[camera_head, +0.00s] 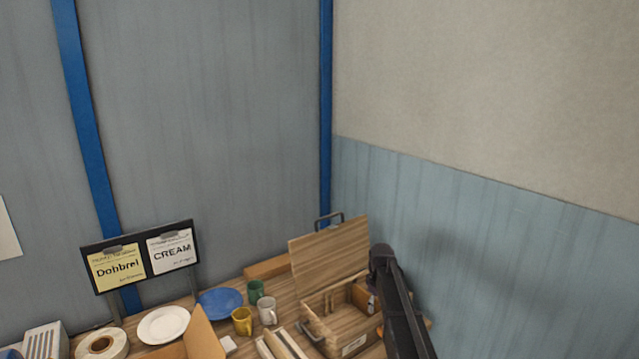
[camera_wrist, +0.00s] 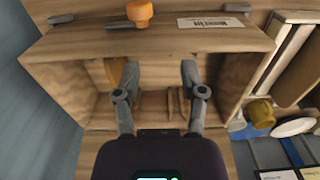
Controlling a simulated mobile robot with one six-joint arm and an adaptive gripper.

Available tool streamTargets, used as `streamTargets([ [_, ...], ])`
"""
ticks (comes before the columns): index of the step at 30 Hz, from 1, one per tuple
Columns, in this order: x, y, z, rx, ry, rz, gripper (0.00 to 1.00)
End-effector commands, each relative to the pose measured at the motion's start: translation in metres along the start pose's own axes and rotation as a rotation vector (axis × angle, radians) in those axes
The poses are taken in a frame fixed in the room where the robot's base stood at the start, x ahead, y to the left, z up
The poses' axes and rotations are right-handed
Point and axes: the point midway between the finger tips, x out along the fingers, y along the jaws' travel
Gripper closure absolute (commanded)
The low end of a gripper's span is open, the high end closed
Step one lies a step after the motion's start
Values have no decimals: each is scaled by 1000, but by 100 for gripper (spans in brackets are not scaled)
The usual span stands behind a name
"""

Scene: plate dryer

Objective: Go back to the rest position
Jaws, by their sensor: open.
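My gripper (camera_wrist: 160,72) is open, its two grey fingers spread apart in the wrist view with nothing between them. It faces a wooden box (camera_wrist: 70,75) with wooden pegs or slats inside; I cannot tell how far the fingers are from it. In the head view my dark arm comes up from the lower right, beside the open wooden box (camera_head: 345,338) and its raised lid (camera_head: 330,248). My fingers are hard to make out there.
Green, white and yellow mugs (camera_head: 242,321), a blue plate (camera_head: 220,302) and a white plate (camera_head: 163,325) are left of the box. A sign stand (camera_head: 143,257) stands at the back left. The blue-grey wall (camera_head: 500,250) is close on the right.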

Motion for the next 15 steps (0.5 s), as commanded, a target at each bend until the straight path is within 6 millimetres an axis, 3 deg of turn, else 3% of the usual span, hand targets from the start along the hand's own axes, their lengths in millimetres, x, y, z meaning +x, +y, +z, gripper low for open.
streamTargets([
  [8, 9, -16, 18, 43, 0, 0, 47],
  [15, 23, -39, 47, 115, 0, 0, 47],
])
